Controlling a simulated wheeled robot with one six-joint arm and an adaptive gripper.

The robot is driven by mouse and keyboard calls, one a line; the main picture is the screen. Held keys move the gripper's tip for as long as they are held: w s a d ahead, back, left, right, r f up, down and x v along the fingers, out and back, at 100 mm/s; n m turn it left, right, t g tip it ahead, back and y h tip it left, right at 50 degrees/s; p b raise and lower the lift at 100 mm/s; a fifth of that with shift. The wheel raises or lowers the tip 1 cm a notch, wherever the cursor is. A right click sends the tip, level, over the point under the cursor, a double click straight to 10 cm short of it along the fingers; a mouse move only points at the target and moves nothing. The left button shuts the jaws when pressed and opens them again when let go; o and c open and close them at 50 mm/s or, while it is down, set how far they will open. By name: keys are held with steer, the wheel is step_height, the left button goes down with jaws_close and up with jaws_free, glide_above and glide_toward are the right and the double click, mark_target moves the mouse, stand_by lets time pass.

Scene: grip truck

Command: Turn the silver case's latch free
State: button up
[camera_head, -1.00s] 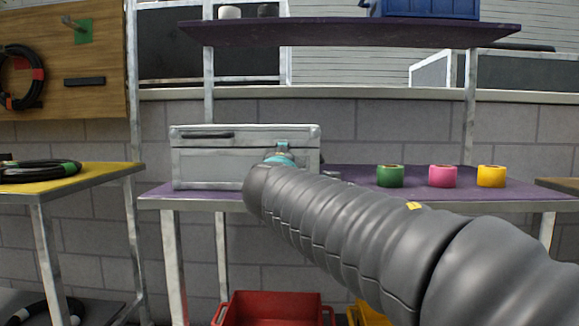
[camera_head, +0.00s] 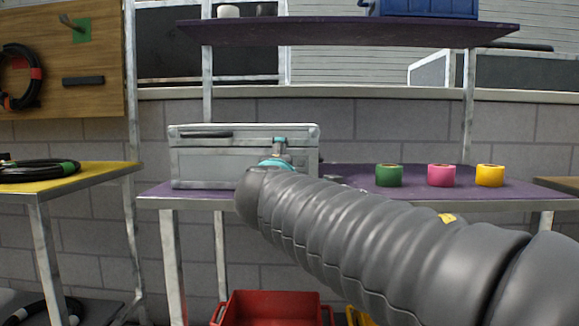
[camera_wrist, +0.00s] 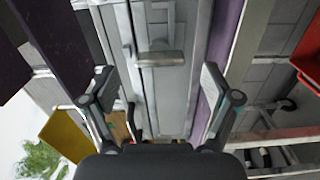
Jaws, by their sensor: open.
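The silver case (camera_head: 225,160) stands closed on the purple table at its left part. Its latch (camera_wrist: 160,58) is a small grey bar on the case front. In the wrist view the latch lies crosswise to the long edge of the case (camera_wrist: 190,95). My gripper (camera_wrist: 158,76) is open, with one finger on each side of the latch and space between them. I see no contact with the latch. In the head view my arm hides most of the gripper; only a teal part of my wrist shows in front of the case.
Green (camera_head: 389,175), pink (camera_head: 441,175) and yellow (camera_head: 490,175) rolls stand right of the case. A purple shelf (camera_head: 350,33) hangs above. A red bin (camera_head: 270,308) is below the table. A yellow table (camera_head: 90,176) with a coiled cable (camera_head: 40,171) is at left.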

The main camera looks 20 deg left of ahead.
steer(key=v, duration=0.8)
steer(key=shift+s, duration=0.2)
steer(key=shift+d, duration=0.1)
